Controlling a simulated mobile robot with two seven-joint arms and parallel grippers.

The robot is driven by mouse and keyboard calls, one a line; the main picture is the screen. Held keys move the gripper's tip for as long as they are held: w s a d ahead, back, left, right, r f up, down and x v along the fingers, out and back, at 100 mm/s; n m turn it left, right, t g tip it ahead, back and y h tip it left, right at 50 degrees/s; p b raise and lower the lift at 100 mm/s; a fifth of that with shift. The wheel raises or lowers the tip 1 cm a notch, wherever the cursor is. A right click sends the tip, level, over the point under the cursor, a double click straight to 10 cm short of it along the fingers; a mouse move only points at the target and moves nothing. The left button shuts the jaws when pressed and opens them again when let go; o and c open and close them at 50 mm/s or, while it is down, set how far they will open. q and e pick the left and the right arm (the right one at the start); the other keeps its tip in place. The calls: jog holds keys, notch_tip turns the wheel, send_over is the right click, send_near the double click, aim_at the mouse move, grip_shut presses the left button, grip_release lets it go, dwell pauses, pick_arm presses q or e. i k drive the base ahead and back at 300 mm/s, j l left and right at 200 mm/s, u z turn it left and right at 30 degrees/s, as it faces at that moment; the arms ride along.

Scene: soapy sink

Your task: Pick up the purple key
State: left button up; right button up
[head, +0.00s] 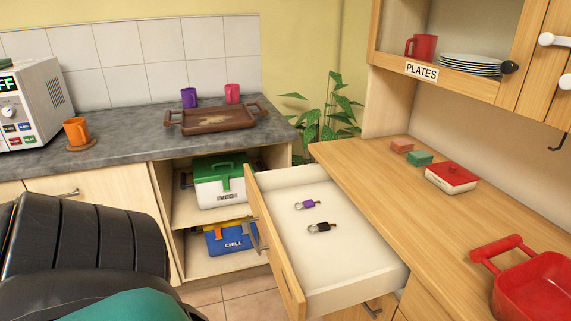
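The purple key (308,203) lies flat on the white floor of an open drawer (350,273). A second key with a black head (321,227) lies just in front of it, slightly to the right, and the two are apart. Both keys are small in the picture, and nothing covers them. The drawer is pulled out, with its wooden front facing left and a metal handle on it. Neither of my grippers is in view.
The wooden counter (423,224) borders the drawer on the right, with a red-lidded dish (451,180) and a red pan (535,289). Behind the drawer, an open cupboard holds a green-lidded box (219,185) and a blue box (230,238). The space above the drawer is clear.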

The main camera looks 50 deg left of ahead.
aim_at(307, 203)
jog(key=u, duration=1.6)
jog(key=i+j, duration=0.1)
jog(key=j, duration=0.3)
jog(key=i+j+z, duration=0.15)
jog(key=j, duration=0.65)
jog(key=i+j, duration=0.15)
jog(key=j, duration=0.15)
jog(key=i+j+z, duration=0.15)
jog(key=j, duration=0.15)
jog(key=i+j, duration=0.1)
jog(key=j, duration=0.2)
jog(key=z, duration=0.05)
